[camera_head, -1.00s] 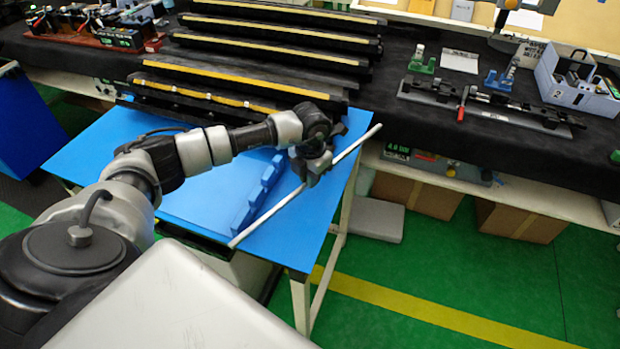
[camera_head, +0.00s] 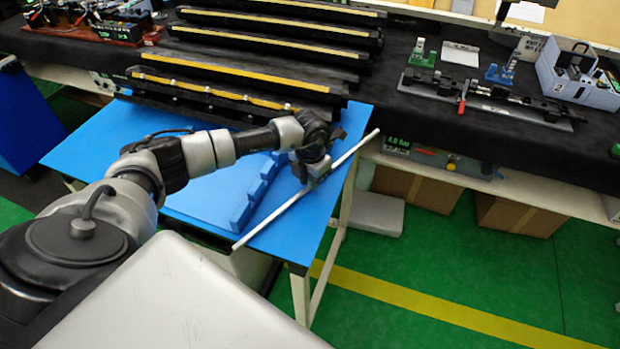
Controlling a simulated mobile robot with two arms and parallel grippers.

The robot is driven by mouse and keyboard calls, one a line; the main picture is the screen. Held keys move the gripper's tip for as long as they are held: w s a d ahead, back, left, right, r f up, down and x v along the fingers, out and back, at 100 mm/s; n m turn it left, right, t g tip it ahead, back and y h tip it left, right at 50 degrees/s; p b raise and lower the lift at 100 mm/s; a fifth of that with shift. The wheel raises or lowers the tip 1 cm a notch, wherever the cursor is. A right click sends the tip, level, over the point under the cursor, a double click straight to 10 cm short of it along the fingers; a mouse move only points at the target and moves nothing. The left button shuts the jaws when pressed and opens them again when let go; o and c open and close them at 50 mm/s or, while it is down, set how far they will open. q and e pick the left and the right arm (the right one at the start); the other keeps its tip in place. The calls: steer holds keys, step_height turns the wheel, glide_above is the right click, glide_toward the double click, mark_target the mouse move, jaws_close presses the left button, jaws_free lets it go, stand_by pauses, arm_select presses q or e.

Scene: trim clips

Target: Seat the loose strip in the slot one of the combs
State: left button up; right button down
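The loose strip (camera_head: 272,218) is a long thin pale rod, held slanting over the right part of the blue table. My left gripper (camera_head: 314,174) is shut on it near its middle. One end of the strip points to the table's front edge, the other past its right edge. A blue comb-like block (camera_head: 256,192) with several notches lies left of the strip. The strip is beside this block, not in its notches. Whether the strip touches the table, I cannot tell. My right gripper is not in view.
The blue table (camera_head: 105,135) has bare room at its left. Black racks with yellow strips (camera_head: 250,57) stand behind it. A black bench (camera_head: 430,140) to the right carries a long clamp fixture (camera_head: 490,101) and a grey bin (camera_head: 575,92). Green floor (camera_head: 440,260) lies in front.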

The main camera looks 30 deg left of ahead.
arm_select(q)
steer(key=o, duration=0.3)
steer(key=shift+r, duration=0.15)
steer(key=shift+r+p, duration=0.4)
steer(key=shift+p, duration=0.05)
step_height(320, 180, up, 12)
steer(key=b, duration=0.3)
steer(key=shift+r, duration=0.15)
steer(key=shift+d, duration=0.1)
